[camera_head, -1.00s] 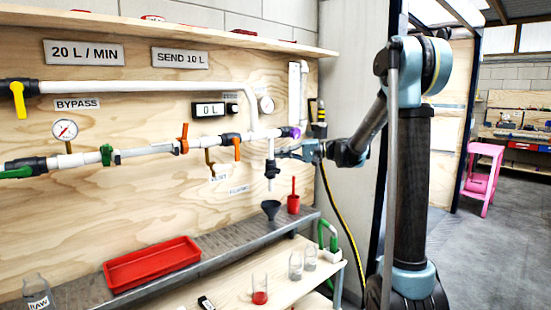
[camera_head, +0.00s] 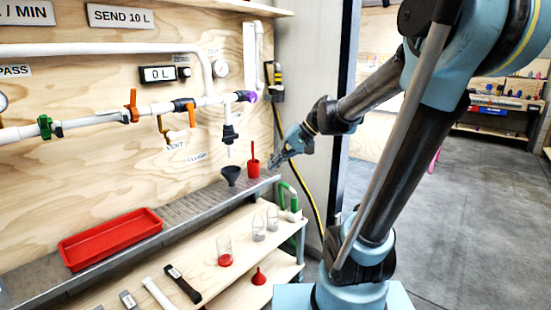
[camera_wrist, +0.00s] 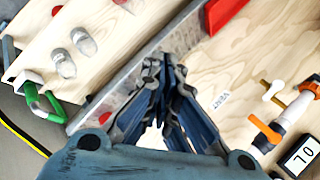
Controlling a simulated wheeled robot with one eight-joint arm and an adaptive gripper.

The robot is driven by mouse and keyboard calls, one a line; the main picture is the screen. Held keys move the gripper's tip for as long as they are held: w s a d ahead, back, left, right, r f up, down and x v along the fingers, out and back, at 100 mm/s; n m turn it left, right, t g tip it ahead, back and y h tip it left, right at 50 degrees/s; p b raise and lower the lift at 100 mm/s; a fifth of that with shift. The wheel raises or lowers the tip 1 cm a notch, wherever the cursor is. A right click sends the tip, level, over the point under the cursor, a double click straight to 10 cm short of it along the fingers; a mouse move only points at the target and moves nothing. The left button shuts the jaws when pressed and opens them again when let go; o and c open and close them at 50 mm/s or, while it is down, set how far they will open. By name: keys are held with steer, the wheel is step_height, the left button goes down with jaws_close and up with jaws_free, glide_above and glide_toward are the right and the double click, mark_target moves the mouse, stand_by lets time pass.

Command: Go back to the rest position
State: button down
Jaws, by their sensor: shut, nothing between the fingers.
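My gripper (camera_head: 276,163) is shut and empty in the head view. It hangs in the air to the right of the pipe panel, close to the red cup with a handle (camera_head: 253,169) and the grey metal shelf (camera_head: 190,211). In the wrist view my gripper (camera_wrist: 161,62) shows its fingers together over the edge of the metal shelf (camera_wrist: 180,37). I cannot tell the exact gap between the fingertips and the red cup. No rest position marker is visible.
A dark funnel (camera_head: 231,175) stands beside the red cup. A red tray (camera_head: 110,238) lies on the metal shelf. Glass beakers (camera_head: 224,252) and a red funnel (camera_head: 259,277) stand on the wooden shelf below. A yellow-black cable (camera_head: 299,188) hangs right of the panel. Open floor (camera_head: 445,210) lies at right.

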steer(key=s+d+f+h, duration=0.4)
steer(key=s+d+f, duration=0.3)
steer(key=s+d, duration=0.1)
steer(key=s+d+f+t+h, duration=0.1)
steer(key=s+d+f+h, duration=0.3)
steer(key=s+d+f, duration=0.3)
steer(key=s+d, duration=0.1)
steer(key=d, duration=0.3)
steer(key=shift+d+f+m+h, duration=0.25)
steer(key=shift+f+m+h, duration=0.05)
steer(key=shift+f, duration=0.05)
steer(key=shift+s+a, duration=0.1)
